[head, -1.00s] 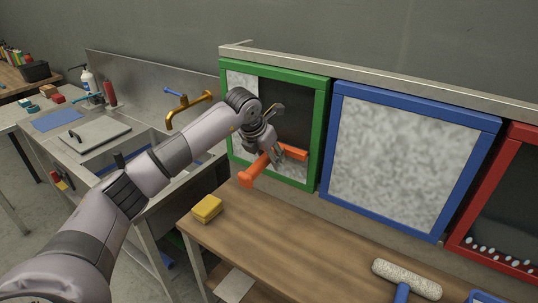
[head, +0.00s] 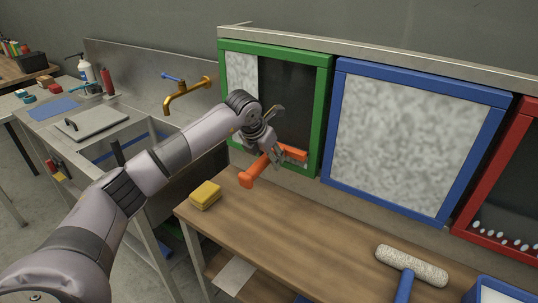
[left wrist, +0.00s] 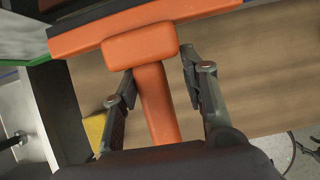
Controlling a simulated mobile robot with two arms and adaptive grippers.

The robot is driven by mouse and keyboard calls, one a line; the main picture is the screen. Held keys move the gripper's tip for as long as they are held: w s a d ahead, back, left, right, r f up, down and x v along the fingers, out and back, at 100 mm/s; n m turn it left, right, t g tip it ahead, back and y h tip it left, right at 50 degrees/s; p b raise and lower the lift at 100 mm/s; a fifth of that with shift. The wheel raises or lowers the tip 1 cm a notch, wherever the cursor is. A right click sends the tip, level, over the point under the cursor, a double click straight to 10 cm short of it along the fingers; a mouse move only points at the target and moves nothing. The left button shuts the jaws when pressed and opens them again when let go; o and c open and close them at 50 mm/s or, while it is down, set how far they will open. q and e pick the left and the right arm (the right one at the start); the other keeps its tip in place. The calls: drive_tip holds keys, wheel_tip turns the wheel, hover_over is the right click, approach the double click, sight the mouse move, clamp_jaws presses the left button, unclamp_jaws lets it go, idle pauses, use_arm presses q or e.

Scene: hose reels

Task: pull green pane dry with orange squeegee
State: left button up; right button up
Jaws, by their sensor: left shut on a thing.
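The green-framed pane (head: 292,95) stands upright against the wall in the head view. A strip of whitish, mottled film (head: 241,78) covers its left side, while the middle and right show dark and clear. My left gripper (head: 275,154) is shut on the handle of the orange squeegee (head: 255,171). The squeegee's head is at the pane's lower frame edge; whether it touches I cannot tell. In the left wrist view the orange squeegee (left wrist: 156,95) lies between the two fingers of my left gripper (left wrist: 158,80), its head across the top. My right gripper is out of view.
A blue-framed pane (head: 405,145) with mottled film and a red-framed pane (head: 525,170) stand to the right. A wooden bench (head: 310,235) below holds a yellow sponge (head: 205,195) and a white roller (head: 411,266). A sink with a brass tap (head: 187,93) is left.

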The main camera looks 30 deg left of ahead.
sight(255, 179)
use_arm(q)
drive_tip(key=shift+f+b, duration=1.35)
drive_tip(key=shift+f, duration=0.75)
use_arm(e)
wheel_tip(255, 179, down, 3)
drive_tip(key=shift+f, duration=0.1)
use_arm(q)
drive_tip(key=shift+r, duration=0.1)
drive_tip(key=shift+s+a+b, duration=0.15)
drive_tip(key=shift+s+b, duration=0.1)
drive_tip(key=shift+s, duration=1.5)
drive_tip(key=shift+s+a+b, duration=0.15)
drive_tip(key=shift+s+b, duration=0.05)
drive_tip(key=shift+s, duration=1.5)
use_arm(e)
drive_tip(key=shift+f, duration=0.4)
